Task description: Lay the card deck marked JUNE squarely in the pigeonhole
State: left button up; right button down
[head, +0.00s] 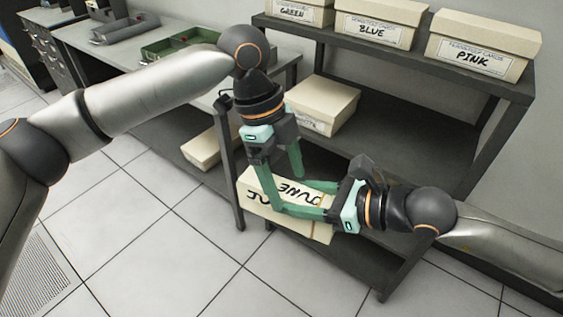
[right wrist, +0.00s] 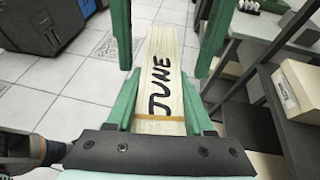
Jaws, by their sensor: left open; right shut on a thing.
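The JUNE card deck (head: 262,205) is a long cream block with black lettering and a tan band near one end. It also shows in the right wrist view (right wrist: 162,75), lettering up. My right gripper (head: 284,201) is shut on the deck, its green fingers along the deck's sides at the banded end. My left gripper (head: 287,189) is open, pointing down over the deck; its fingers stand either side of the deck in the right wrist view (right wrist: 168,60). I cannot tell whether they touch it. I cannot make out a pigeonhole in either view.
A dark shelf rack (head: 420,160) stands behind the deck. Boxes marked GREEN (head: 300,12), BLUE (head: 375,30) and PINK (head: 475,58) are on its top; another box (head: 322,105) lies lower. A bench with a green tray (head: 170,48) is back left. Open tiled floor lies in front.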

jog(key=shift+r, duration=0.1)
pick_arm(q)
jog(key=c, duration=0.9)
grip_shut()
pick_arm(e)
jog(key=shift+s+a, duration=0.1)
jog(key=shift+a, duration=0.05)
pick_arm(q)
jog(key=shift+w+r, duration=0.1)
pick_arm(e)
jog(key=c, duration=0.5)
grip_release()
jog(key=shift+c, duration=0.2)
jog(key=o, duration=0.3)
jog(key=shift+o, duration=0.2)
jog(key=shift+d, duration=0.2)
